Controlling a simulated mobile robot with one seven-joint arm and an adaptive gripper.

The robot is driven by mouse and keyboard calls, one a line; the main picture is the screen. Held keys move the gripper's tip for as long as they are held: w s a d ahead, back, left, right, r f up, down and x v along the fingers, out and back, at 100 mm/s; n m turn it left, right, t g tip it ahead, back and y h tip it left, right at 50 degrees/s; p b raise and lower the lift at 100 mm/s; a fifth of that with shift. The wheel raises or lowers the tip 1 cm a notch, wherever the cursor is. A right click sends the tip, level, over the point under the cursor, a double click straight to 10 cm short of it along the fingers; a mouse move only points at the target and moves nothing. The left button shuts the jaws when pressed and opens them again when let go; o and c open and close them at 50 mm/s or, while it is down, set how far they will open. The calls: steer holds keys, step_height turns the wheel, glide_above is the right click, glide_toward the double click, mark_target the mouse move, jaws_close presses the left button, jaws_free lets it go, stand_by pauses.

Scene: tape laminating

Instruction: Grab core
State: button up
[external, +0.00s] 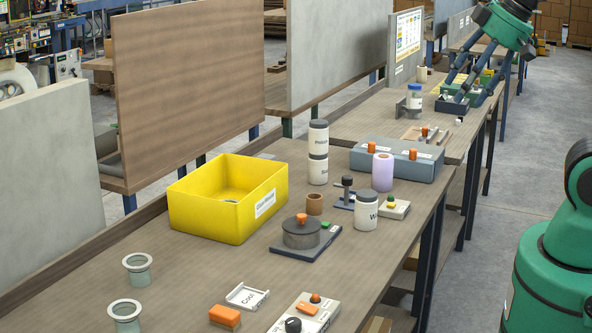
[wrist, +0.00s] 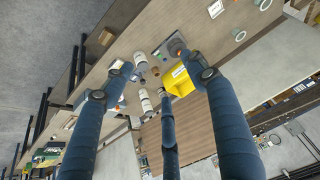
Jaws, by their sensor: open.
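A short brown tube, which looks like the core (external: 314,204), stands upright on the table between the yellow bin (external: 212,215) and a dark post fixture (external: 346,193). In the wrist view a small brown spot between the fingers looks like the same core (wrist: 155,71). My gripper (wrist: 150,70) has three long blue fingers, spread wide and empty, high above the table. I cannot make out my gripper in the external view, where a green arm part shows at lower right. A lilac roll (external: 382,172) stands to the right of the core.
Close around the core are a dark plate with a round grey block (external: 301,233), a white jar (external: 366,210) and stacked white jars (external: 318,152). Upright panels line the back. A similar green arm (external: 503,27) with blue fingers is over the far table.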

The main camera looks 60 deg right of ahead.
steer(key=shift+w, duration=0.1)
steer(key=n+g, duration=0.2)
steer(key=g, duration=0.2)
glide_above(316, 196)
steer(key=s, duration=0.2)
step_height(316, 196, down, 28)
steer(key=shift+w+d+r, duration=0.1)
steer(key=shift+w+d, duration=0.05)
steer(key=shift+w, duration=0.1)
steer(key=shift+w+f+b, duration=0.1)
steer(key=shift+w+f, duration=0.05)
steer(key=shift+f, duration=1.25)
steer(key=shift+w+f+b, duration=0.1)
steer(key=shift+w+f, duration=0.1)
steer(key=shift+f, duration=1.25)
steer(key=shift+w+f+b, duration=0.1)
steer(key=shift+w+f, duration=0.05)
steer(key=shift+f, duration=1.25)
